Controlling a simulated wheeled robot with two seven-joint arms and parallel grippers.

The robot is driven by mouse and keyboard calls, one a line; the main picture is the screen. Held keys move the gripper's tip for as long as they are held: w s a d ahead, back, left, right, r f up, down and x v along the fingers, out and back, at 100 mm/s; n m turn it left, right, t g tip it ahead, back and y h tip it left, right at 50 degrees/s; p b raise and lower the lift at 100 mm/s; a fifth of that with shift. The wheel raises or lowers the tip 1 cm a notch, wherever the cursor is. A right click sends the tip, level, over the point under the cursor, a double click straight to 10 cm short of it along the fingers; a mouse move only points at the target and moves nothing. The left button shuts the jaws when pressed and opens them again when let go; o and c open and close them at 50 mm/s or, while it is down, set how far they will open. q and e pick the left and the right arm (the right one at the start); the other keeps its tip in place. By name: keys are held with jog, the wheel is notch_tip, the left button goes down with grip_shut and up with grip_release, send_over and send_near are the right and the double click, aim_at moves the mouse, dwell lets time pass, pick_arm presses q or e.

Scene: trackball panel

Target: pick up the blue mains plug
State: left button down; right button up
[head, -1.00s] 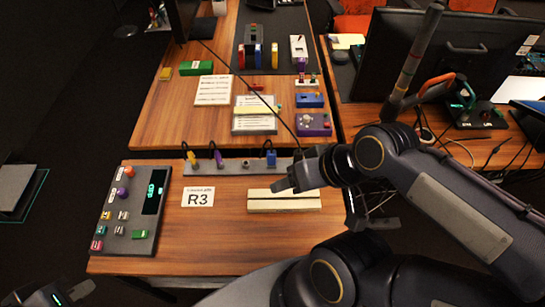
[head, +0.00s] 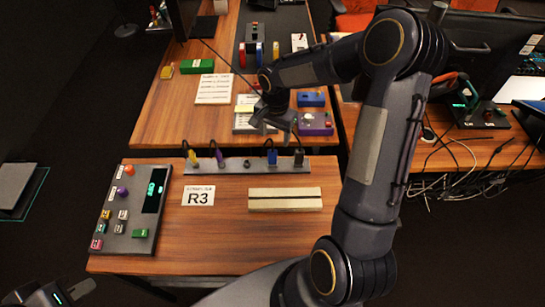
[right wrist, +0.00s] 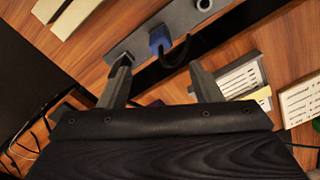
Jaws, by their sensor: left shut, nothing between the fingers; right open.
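The blue mains plug (head: 272,156) stands upright in the grey socket strip (head: 205,168) along the back of the near table, with a dark cable. It also shows in the right wrist view (right wrist: 159,38). My right gripper (head: 273,124) is open and empty, above and behind the plug. In the right wrist view my right gripper's fingers (right wrist: 158,72) are spread, and the plug appears beyond them, between their tips in the picture and apart from them. My left gripper (head: 75,292) is shut and empty at the lower left, far from the plug.
A yellow plug (head: 193,157), a purple plug (head: 219,158) and a dark plug (head: 299,157) share the strip. A control panel (head: 143,222) stands left, and a cream slotted block (head: 285,205) lies in front. A purple box (head: 316,124) is on the far table.

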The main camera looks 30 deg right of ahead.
aim_at(272, 151)
jog(key=shift+m, duration=0.3)
jog(key=f, duration=0.3)
jog(key=f+p, duration=0.1)
jog(key=f, duration=0.2)
jog(key=a+f, duration=0.1)
jog(key=f, duration=0.2)
jog(key=shift+f+p, duration=0.1)
jog(key=shift+p, duration=0.25)
jog(key=shift+f, duration=0.3)
jog(key=shift+c, duration=0.5)
jog(key=c, duration=0.9)
jog(key=shift+o, duration=0.2)
jog(key=shift+r, duration=0.1)
